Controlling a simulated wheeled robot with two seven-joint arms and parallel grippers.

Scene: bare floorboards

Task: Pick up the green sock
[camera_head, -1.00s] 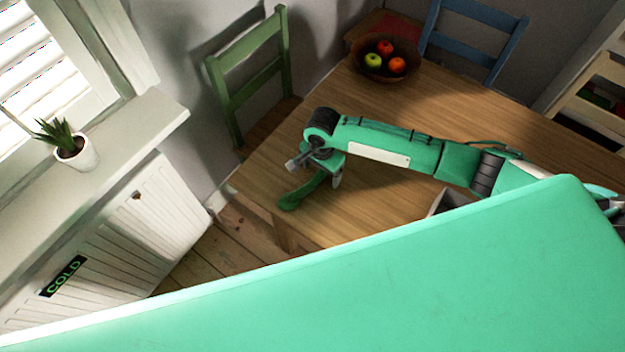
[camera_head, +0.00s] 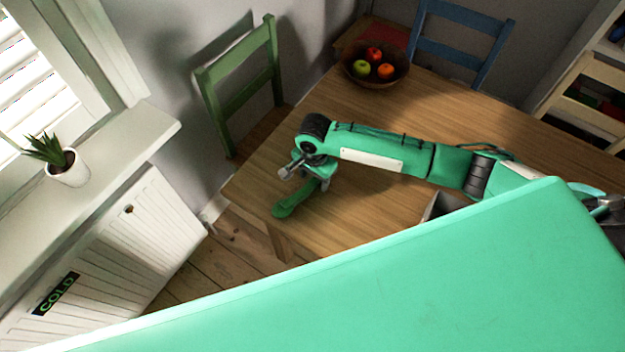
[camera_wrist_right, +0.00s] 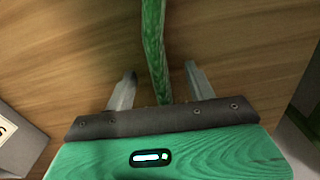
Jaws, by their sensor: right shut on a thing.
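The green sock (camera_head: 293,201) is at the near left part of the wooden table, long and narrow, with one end under my right gripper (camera_head: 318,182). In the right wrist view the sock (camera_wrist_right: 154,45) runs up between the two grey fingers of my right gripper (camera_wrist_right: 160,85). That gripper is shut on the sock. I cannot tell whether the sock is lifted clear of the table. The sock's end nearest the palm is partly hidden. My left gripper is not in view.
The wooden table (camera_head: 400,110) has a fruit bowl (camera_head: 398,78) at its far end. A grey box (camera_head: 432,206) is partly hidden near the table's front. A green chair (camera_head: 240,90) and a blue chair (camera_head: 462,45) stand around it. A radiator (camera_head: 100,250) is at left.

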